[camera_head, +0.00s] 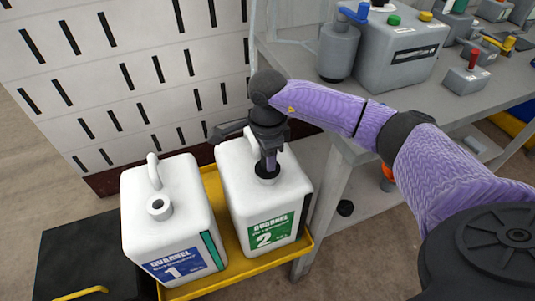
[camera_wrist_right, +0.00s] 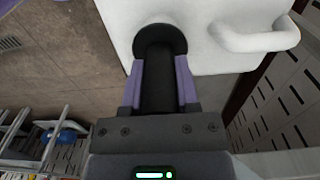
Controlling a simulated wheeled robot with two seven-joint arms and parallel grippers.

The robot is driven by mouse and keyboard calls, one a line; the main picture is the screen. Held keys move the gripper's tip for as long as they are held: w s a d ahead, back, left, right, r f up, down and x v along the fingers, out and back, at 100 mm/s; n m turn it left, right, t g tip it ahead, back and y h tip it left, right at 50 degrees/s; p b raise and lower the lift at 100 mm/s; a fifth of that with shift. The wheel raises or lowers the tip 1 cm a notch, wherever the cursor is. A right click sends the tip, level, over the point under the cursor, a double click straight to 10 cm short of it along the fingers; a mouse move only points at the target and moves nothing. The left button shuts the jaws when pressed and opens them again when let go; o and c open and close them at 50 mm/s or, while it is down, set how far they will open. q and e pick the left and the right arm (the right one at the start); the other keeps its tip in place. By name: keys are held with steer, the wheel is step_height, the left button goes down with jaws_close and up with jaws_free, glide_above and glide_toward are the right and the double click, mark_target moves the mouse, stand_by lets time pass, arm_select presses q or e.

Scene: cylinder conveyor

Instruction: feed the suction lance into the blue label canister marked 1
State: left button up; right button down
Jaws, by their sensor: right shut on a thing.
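The blue label canister marked 1 (camera_head: 165,215) stands upright at the left of a yellow tray, its neck (camera_head: 159,207) open and empty. The green label canister marked 2 (camera_head: 265,205) stands beside it on the right. My right gripper (camera_head: 268,160) points down over the neck of canister 2. In the right wrist view my right gripper (camera_wrist_right: 160,85) is shut on the black suction lance (camera_wrist_right: 158,65), whose far end meets a dark round opening or collar (camera_wrist_right: 160,40) on the white canister. How deep the lance sits is hidden. My left gripper is out of view.
The yellow tray (camera_head: 232,245) holds both canisters. A grey bench (camera_head: 345,130) at the right carries a large grey container (camera_head: 400,55), a grey bottle (camera_head: 338,50) and several small boxes. A slotted white panel (camera_head: 110,80) stands behind. A black box (camera_head: 85,255) lies left of the tray.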

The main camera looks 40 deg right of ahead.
steer(key=shift+r+p, duration=1.8)
steer(key=shift+r, duration=0.65)
steer(key=shift+r+p, duration=0.35)
steer(key=shift+r, duration=0.15)
step_height(320, 180, up, 4)
steer(key=p, duration=0.3)
steer(key=shift+r, duration=0.2)
arm_select(q)
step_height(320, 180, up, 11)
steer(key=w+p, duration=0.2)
steer(key=p, duration=0.1)
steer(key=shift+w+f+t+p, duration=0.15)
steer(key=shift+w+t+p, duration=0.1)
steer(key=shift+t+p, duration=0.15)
arm_select(e)
step_height(320, 180, up, 5)
steer(key=shift+f, duration=0.1)
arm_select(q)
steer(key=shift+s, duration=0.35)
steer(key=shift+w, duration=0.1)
